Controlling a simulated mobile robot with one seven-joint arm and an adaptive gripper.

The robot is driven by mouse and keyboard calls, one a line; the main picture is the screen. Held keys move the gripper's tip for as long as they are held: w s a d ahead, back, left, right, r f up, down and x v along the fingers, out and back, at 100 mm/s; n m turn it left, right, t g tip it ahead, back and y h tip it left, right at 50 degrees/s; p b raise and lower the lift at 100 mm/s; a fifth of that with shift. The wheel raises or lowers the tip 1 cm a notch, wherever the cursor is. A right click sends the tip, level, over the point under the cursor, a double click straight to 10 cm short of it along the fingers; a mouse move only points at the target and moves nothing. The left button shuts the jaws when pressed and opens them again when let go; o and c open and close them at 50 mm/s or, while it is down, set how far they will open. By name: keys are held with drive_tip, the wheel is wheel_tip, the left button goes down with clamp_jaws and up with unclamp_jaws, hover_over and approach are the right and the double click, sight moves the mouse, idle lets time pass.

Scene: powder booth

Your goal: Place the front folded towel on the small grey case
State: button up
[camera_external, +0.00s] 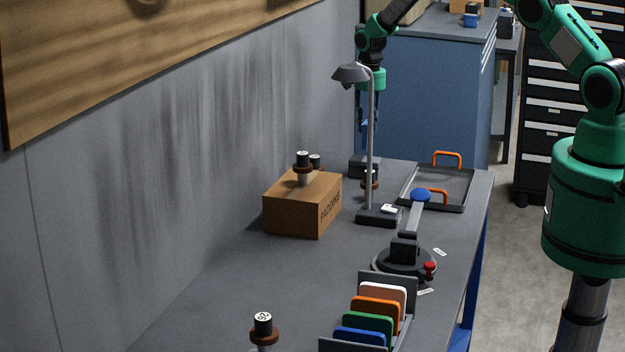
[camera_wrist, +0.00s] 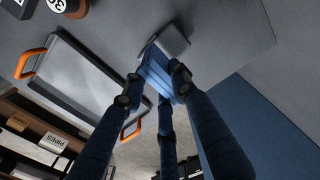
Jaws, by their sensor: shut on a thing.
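My gripper (camera_wrist: 157,88) has its blue fingers closed around a blue folded towel (camera_wrist: 158,70), seen in the wrist view. A small grey block, which looks like the grey case (camera_wrist: 172,38), lies just beyond the towel in the wrist view. In the external view the case (camera_external: 361,167) sits on the bench below my gripper. Whether the towel touches it I cannot tell. No other towel is clear.
A dark tray (camera_external: 464,205) with orange handles lies right of the lamp (camera_external: 370,140). A round fixture (camera_external: 388,265) and a rack of coloured plates (camera_external: 365,322) are nearer.

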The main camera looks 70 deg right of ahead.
drive_tip(key=shift+w+d, duration=0.15)
drive_tip(key=shift+w, duration=0.05)
drive_tip(key=shift+f, duration=0.1)
drive_tip(key=shift+f+p, duration=0.45)
drive_tip(key=shift+f, duration=1.2)
drive_tip(key=shift+f, duration=0.1)
drive_tip(key=o, duration=0.7)
drive_tip(key=shift+o, duration=0.2)
wheel_tip(320, 180, up, 12)
drive_tip(key=shift+r+b, duration=0.1)
drive_tip(key=shift+b, duration=0.95)
